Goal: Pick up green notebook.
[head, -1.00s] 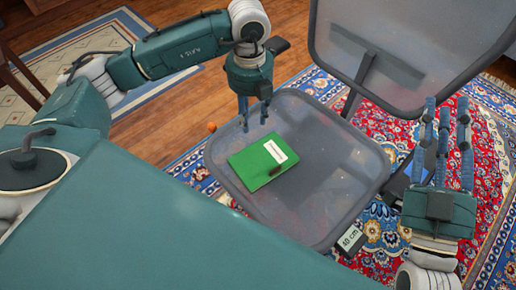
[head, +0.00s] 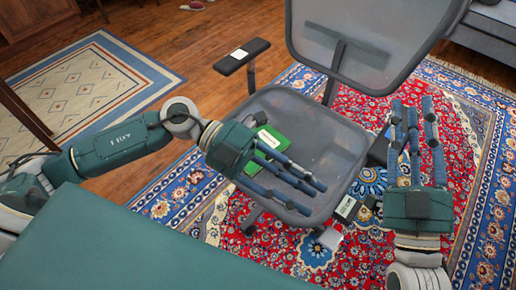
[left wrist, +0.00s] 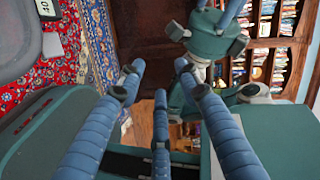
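The green notebook (head: 272,139) with a white label lies on the grey mesh seat of an office chair (head: 335,150). It is partly hidden behind my left gripper (head: 300,187) in the head view. That gripper points right over the seat, its fingers spread and nothing between them. In the left wrist view the left gripper (left wrist: 159,82) also shows spread, empty fingers, and the notebook is not seen. My right gripper (head: 416,112) is at the right, fingers up, apart and empty.
The chair has a backrest (head: 375,40) behind the seat and an armrest (head: 242,57) at its far left side. A black "40 cm" tag (head: 347,208) is at the seat's near right. A red patterned rug (head: 460,130) lies below; wood floor is beyond.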

